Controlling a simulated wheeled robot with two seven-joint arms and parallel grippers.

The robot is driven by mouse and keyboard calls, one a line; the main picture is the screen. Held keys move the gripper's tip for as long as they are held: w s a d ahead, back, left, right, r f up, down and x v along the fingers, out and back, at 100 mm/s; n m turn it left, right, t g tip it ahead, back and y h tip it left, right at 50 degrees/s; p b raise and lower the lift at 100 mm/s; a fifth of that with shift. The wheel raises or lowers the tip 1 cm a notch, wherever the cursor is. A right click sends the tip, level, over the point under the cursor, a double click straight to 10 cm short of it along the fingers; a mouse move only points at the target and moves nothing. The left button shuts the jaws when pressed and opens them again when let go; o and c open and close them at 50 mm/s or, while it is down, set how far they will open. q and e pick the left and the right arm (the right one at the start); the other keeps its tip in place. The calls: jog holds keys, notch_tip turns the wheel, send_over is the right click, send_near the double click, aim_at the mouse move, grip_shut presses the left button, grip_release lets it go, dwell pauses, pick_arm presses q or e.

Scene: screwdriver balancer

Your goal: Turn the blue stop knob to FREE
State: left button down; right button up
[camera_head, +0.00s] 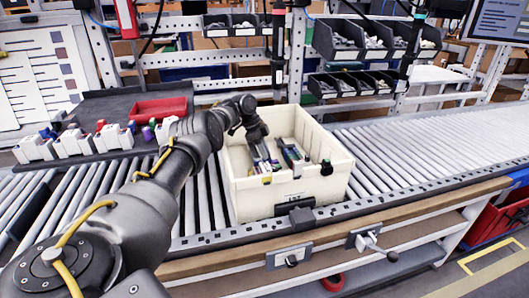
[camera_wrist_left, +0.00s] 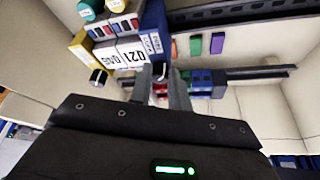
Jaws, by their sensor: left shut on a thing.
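My left gripper (camera_head: 262,155) reaches down into the cream crate (camera_head: 245,198) on the roller conveyor. In the left wrist view its two fingers (camera_wrist_left: 162,92) are close together around a small, partly hidden red-and-white part (camera_wrist_left: 160,88). A blue block with a white label (camera_wrist_left: 153,40) is just beyond the fingers. A dark round knob with a white mark (camera_wrist_left: 98,77) is to their left, by white blocks labelled with numbers (camera_wrist_left: 130,53). I cannot tell which part is the blue stop knob, and no FREE marking is readable. My right gripper is not in view.
The crate walls stand close around my left gripper. A lever handle (camera_head: 368,241) and a small clamp (camera_head: 291,258) are on the conveyor's front rail. A red tray (camera_head: 158,109) and white parts (camera_head: 75,143) are at the left. The rollers right of the crate (camera_head: 430,145) are clear.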

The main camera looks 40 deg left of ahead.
pick_arm(q)
jog(key=c, duration=1.3)
grip_release()
jog(key=v, duration=1)
jog(key=shift+a+r, duration=0.2)
jog(key=shift+r, duration=0.1)
